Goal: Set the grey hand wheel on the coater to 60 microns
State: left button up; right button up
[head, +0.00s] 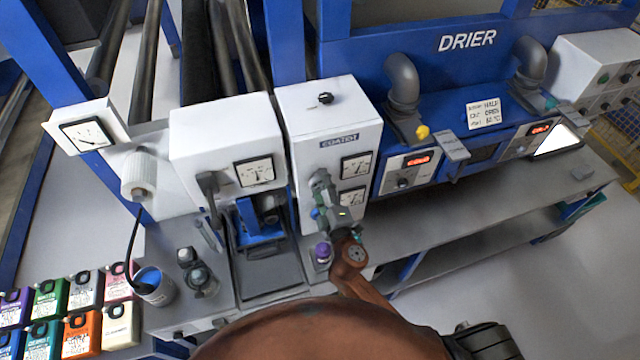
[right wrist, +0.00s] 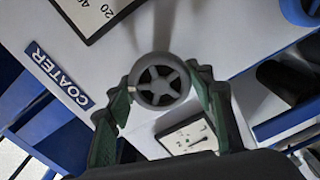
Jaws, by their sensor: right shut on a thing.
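The coater (head: 330,110) is a white cabinet with a blue COATER label. It also fills much of the right wrist view. The grey hand wheel (right wrist: 160,82), round with several spokes, sits on its face between the green fingers of my right gripper (right wrist: 165,84), which is shut on its rim from both sides. In the head view my right gripper (head: 322,197) is at the coater's front and largely hides the wheel. Two dials, upper (head: 355,167) and lower (head: 352,197), are beside it; their needle readings are too small to tell. My left gripper is not in view.
A black knob (head: 325,98) is on the coater's top. A purple-topped bottle (head: 322,252) stands just below my right gripper. The drier (head: 465,40) is to the right, above a grey bench (head: 480,215) with free room. Coloured containers (head: 80,335) stand at the lower left.

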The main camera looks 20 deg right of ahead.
jog(key=o, duration=1.2)
jog(key=shift+c, duration=0.2)
jog(key=shift+s, duration=0.2)
jog(key=s, duration=1.1)
jog(key=shift+s+d, duration=0.2)
jog(key=shift+s, duration=0.1)
jog(key=shift+d, duration=0.1)
